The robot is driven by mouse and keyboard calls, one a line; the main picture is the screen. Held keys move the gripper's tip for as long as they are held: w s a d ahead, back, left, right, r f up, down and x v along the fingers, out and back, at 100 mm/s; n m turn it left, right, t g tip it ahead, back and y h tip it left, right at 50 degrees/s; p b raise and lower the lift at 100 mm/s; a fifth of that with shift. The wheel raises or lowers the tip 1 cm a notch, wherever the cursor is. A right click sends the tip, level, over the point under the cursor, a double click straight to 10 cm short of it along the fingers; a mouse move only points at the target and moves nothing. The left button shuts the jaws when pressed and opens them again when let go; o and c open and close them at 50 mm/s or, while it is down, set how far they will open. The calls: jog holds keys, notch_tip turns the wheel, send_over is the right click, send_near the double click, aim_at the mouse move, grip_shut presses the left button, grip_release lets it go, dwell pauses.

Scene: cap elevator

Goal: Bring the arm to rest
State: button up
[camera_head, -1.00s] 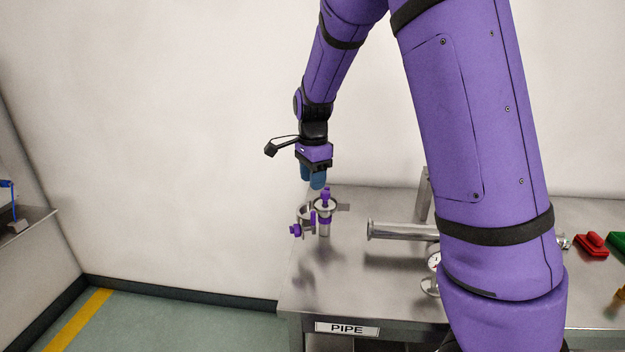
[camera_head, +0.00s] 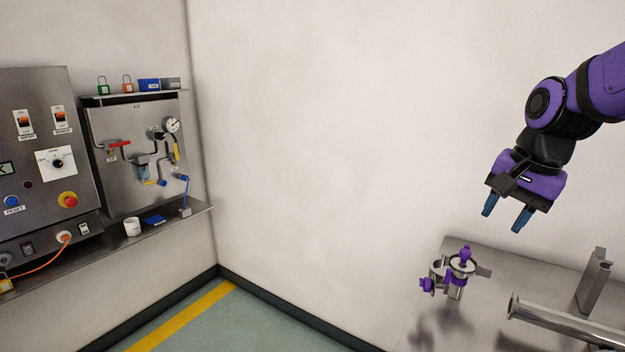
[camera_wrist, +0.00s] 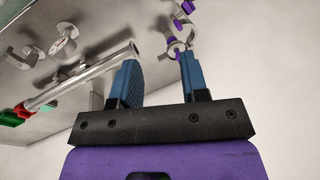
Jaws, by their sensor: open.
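My gripper (camera_head: 506,218) has two blue fingers spread apart with nothing between them. It hangs in the air in the head view, above and to the right of a steel clamp fitting with purple knobs (camera_head: 457,283) on the steel table (camera_head: 440,325). In the wrist view my gripper (camera_wrist: 160,75) also shows open and empty. The clamp fitting (camera_wrist: 178,45) appears there beyond the fingertips, apart from them. My purple arm reaches in from the right edge of the head view.
A steel pipe (camera_head: 560,322) and an upright bracket (camera_head: 594,282) stand on the table right of the fitting. The middle is free air before a bare wall.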

jog(key=s+a+r+n+t+h, duration=0.1)
jog(key=s+r+n+t, duration=0.1)
jog(key=s+n, duration=0.7)
jog(key=s+r, duration=0.1)
jog(key=s, duration=0.6)
jog(key=shift+a+t, duration=0.2)
jog(key=shift+t, duration=0.2)
